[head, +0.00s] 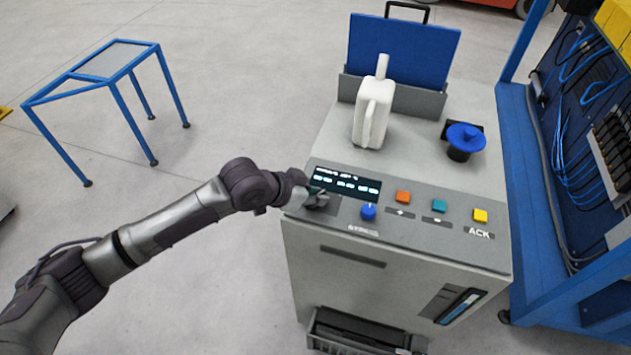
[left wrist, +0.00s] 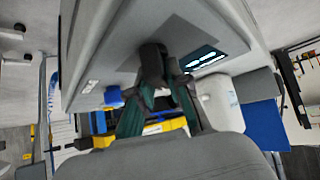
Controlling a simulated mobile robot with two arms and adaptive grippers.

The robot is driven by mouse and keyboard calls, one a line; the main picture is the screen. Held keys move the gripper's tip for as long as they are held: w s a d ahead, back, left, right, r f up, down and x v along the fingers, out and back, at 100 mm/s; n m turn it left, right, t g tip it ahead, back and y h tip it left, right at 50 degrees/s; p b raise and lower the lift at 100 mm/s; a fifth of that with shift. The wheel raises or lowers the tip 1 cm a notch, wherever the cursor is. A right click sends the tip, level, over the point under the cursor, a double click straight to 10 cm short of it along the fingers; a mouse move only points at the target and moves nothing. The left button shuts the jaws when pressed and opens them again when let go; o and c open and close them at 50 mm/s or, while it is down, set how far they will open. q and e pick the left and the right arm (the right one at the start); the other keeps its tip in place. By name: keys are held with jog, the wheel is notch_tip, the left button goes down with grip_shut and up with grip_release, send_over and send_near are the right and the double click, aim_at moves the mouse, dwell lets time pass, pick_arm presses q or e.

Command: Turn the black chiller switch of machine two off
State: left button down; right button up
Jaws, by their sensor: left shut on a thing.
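The grey machine (head: 340,262) has a sloped control panel with a lit display (head: 345,184). My left gripper (head: 317,200) is at the left end of this panel, just below the display. In the head view the gripper hides the switch there. In the left wrist view the green-lined fingers (left wrist: 155,82) are shut on a dark piece at the panel, the black switch (left wrist: 152,58). Its exact turn angle cannot be told. My right gripper is in neither view.
A blue knob (head: 368,211) sits just right of the gripper, then orange (head: 403,197), teal (head: 439,206) and yellow (head: 480,215) buttons. A white jug (head: 372,115) and a blue-topped valve (head: 465,138) stand on top.

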pick_arm(q)
jog(key=n+p, duration=0.1)
jog(key=n+t+y+p, duration=0.1)
jog(key=p, duration=0.1)
jog(key=n+t+y+p, duration=0.1)
jog(key=shift+s+d+r+n, duration=0.1)
jog(key=shift+r+n, duration=0.15)
jog(key=shift+n, duration=0.15)
jog(key=shift+f+n+t+y+p, duration=0.15)
jog(key=shift+n+t+y+p, duration=0.25)
jog(key=shift+n+y+p, duration=0.45)
jog(key=shift+f+n+t+y+p, duration=0.1)
jog(key=shift+n+t+y+p, duration=0.3)
jog(key=shift+n, duration=0.55)
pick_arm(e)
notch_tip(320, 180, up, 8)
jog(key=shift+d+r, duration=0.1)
pick_arm(q)
jog(key=c, duration=1.1)
grip_release()
jog(key=v, duration=1.2)
